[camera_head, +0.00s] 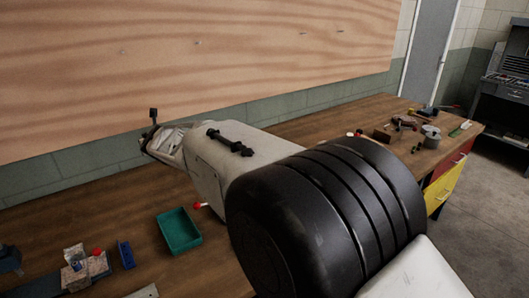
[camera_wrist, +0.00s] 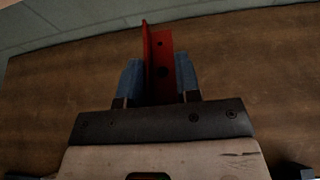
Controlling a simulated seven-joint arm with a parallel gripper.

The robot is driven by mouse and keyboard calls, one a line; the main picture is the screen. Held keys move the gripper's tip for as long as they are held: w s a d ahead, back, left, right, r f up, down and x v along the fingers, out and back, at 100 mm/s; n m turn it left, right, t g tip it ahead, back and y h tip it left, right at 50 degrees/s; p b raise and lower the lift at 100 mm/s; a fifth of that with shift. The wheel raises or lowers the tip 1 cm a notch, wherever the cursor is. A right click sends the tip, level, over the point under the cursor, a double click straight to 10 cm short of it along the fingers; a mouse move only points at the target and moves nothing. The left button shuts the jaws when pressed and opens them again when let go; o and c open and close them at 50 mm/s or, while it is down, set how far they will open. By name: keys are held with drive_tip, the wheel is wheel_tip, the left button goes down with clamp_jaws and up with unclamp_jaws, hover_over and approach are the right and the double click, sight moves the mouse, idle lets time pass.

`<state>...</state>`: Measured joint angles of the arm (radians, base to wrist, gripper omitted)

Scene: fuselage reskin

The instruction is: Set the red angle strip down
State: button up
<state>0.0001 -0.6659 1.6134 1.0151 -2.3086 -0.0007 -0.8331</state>
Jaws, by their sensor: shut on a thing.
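The red angle strip (camera_wrist: 160,50) shows in the wrist view, with an upright flange on its left side and dark holes in its flat side. My gripper (camera_wrist: 158,78) is shut on it, with a blue finger on each side. The strip points away from the palm, over the brown wooden bench (camera_wrist: 70,85). I cannot tell whether the strip touches the bench. In the head view my arm hides the strip and most of the gripper.
A green tray (camera_head: 180,232) stands on the bench (camera_head: 330,124) beside my arm. A blue block (camera_head: 126,254) and a cluttered fixture (camera_head: 85,268) lie at the lower left. A grey tin (camera_head: 431,136) and several tools are at the far right. A wooden board (camera_head: 200,60) rises behind the bench.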

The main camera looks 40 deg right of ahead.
idle(0.9)
drive_tip(key=s+d+f+m+g+h, duration=0.2)
drive_tip(key=s+d+m+h, duration=0.2)
drive_tip(key=d, duration=1.1)
drive_tip(key=s+d+f+m+g+h, duration=0.2)
drive_tip(key=s+d+m+h, duration=0.15)
drive_tip(key=d, duration=1.25)
drive_tip(key=s+d+f+m+g+h, duration=0.2)
drive_tip(key=s+d+m+h, duration=0.15)
drive_tip(key=d, duration=1.15)
drive_tip(key=s+d+f+m+g+h, duration=0.2)
drive_tip(key=s+d+f+m+g, duration=0.1)
drive_tip(key=s+d, duration=1.05)
drive_tip(key=s+d+f, duration=0.1)
drive_tip(key=s, duration=0.4)
drive_tip(key=s+d+f, duration=0.1)
drive_tip(key=s+f, duration=0.1)
drive_tip(key=s, duration=0.3)
drive_tip(key=s+d+f, duration=0.1)
drive_tip(key=s+d, duration=0.1)
drive_tip(key=s, duration=0.3)
drive_tip(key=shift+f, duration=0.4)
drive_tip(key=shift+s+f+n, duration=0.3)
drive_tip(key=shift+s+f, duration=0.05)
drive_tip(key=shift+s, duration=0.1)
